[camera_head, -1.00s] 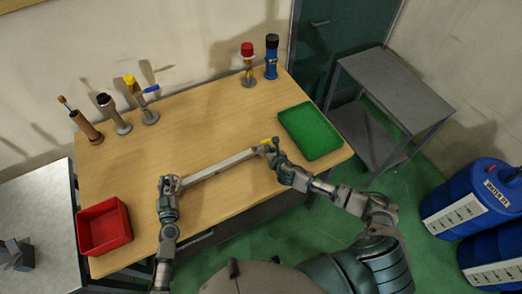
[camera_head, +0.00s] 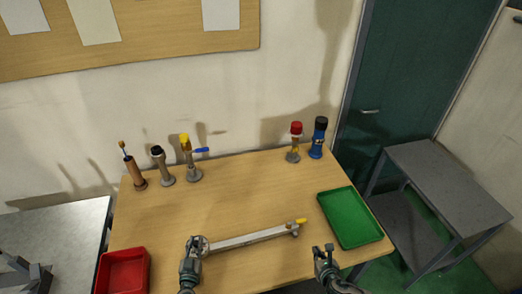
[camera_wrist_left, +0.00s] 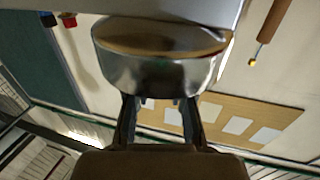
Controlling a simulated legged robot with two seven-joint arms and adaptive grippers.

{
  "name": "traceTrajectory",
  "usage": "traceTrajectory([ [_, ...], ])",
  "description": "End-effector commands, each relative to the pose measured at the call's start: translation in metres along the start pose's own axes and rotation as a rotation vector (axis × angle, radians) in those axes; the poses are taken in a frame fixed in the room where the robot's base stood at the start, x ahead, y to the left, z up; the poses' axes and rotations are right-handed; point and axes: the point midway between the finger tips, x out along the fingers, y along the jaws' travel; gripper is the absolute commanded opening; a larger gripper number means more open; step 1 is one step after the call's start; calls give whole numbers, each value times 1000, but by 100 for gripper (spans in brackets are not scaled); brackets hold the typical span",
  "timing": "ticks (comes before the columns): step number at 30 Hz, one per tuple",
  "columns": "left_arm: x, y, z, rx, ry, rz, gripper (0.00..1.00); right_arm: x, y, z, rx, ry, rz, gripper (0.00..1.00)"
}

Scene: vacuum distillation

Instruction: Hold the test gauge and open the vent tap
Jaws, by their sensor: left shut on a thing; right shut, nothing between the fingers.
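A long grey bar (camera_head: 250,239) stretches across the front of the table, with a round gauge-like end (camera_head: 205,244) at its left and a small yellow tap lever (camera_head: 301,221) at its right end. My left gripper (camera_head: 196,243) is shut on the round gauge end. In the left wrist view, a shiny round metal body (camera_wrist_left: 160,68) sits at the fingertips (camera_wrist_left: 160,100) and its dial face is not readable. My right gripper (camera_head: 323,250) is shut and empty, apart from the bar, to the right of and in front of the yellow lever.
Along the back stand a brown tool holder (camera_head: 136,174), a black-topped piece (camera_head: 163,168), a yellow-topped valve with blue lever (camera_head: 189,160), a red-topped piece (camera_head: 294,143) and a blue bottle (camera_head: 317,139). A red bin (camera_head: 123,272) and green tray (camera_head: 350,218) flank the clear middle.

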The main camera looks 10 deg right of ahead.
Motion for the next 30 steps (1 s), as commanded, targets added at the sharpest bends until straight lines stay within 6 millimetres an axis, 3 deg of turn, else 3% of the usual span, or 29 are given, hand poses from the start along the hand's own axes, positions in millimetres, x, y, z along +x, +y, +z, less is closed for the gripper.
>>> traceTrajectory([
  [2, 0, 0, -1, 0, 1, 0, 0, 0, 0, 0, 0, 0, 0, 0],
  [3, 0, 0, -1, 0, 1, 0, 32, 0, 0, 0, 0, 0, 0, 0],
  [6, 0, 0, -1, 0, 1, 0, 52, 0, 0, 0, 0, 0, 0, 0],
  [17, -6, 0, 1, -1, -1, 0, 52, 0, 0, 0, 0, 0, 1, 0],
  [30, -94, 1, 2, 1, -3, 2, 52, 1, 0, 0, 0, 1, 1, 0],
])
